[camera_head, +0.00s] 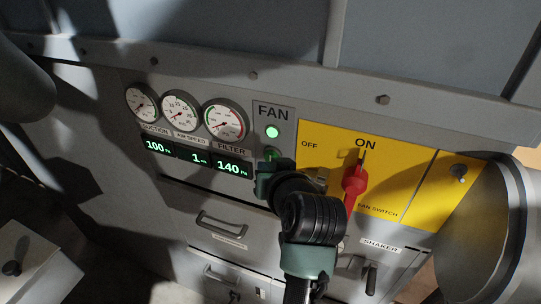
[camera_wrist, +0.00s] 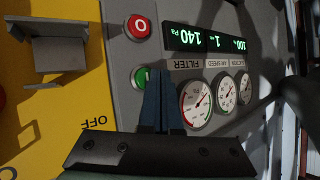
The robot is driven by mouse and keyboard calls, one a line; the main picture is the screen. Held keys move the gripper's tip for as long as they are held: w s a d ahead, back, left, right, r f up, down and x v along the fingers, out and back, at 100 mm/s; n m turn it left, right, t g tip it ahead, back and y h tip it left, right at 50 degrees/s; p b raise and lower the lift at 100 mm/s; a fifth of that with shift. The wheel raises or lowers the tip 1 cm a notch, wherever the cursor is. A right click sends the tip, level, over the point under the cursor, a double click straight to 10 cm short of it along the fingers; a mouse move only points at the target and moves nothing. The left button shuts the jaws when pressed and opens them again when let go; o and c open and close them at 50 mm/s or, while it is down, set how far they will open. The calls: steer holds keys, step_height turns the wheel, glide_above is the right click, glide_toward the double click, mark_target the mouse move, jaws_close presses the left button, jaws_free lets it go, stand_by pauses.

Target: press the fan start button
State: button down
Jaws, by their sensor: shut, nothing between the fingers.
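The fan start button, green, shows in the wrist view (camera_wrist: 141,77) with its right part covered by my fingers. In the head view the green button (camera_head: 271,154) shows just above my gripper (camera_head: 267,168). My gripper's dark blue fingers (camera_wrist: 160,72) are closed together with nothing between them, and the tips are at the button's edge. I cannot tell whether they touch it. A green lamp (camera_head: 272,132) under the FAN label is lit. A red button marked O (camera_wrist: 138,26) sits beyond the green one; my gripper hides it in the head view.
Three round gauges (camera_head: 180,113) sit left of the FAN strip, above digital displays (camera_head: 196,158) reading 100, 1 and 140. The red fan switch handle (camera_head: 353,184) on the yellow panel (camera_head: 425,195) stands close right of my gripper. Drawer handles (camera_head: 220,224) lie below.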

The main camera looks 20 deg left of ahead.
steer(key=s+p, duration=0.1)
steer(key=s, duration=0.4)
steer(key=shift+a, duration=0.1)
stand_by(0.4)
steer(key=shift+w, duration=0.1)
stand_by(0.6)
steer(key=w+d+r+m+t+h+b, duration=0.15)
steer(key=d+r+t, duration=0.25)
steer(key=r, duration=0.5)
steer(key=w+d+r+t+h+b, duration=0.15)
steer(key=d+r+t, duration=0.25)
steer(key=r, duration=0.5)
steer(key=s+d+r+m+t+h+b, duration=0.1)
steer(key=s+d+r+t, duration=0.3)
steer(key=r, duration=0.5)
steer(key=s+d+r+m+t+h+b, duration=0.1)
steer(key=s+d+r+m+t+h, duration=0.1)
steer(key=s+r+t, duration=0.3)
steer(key=s+d+r+h, duration=0.1)
steer(key=s+r, duration=0.3)
steer(key=r, duration=0.1)
steer(key=shift+s+d+r+b, duration=0.25)
steer(key=shift+s+d+b, duration=0.05)
steer(key=shift+d+b, duration=0.1)
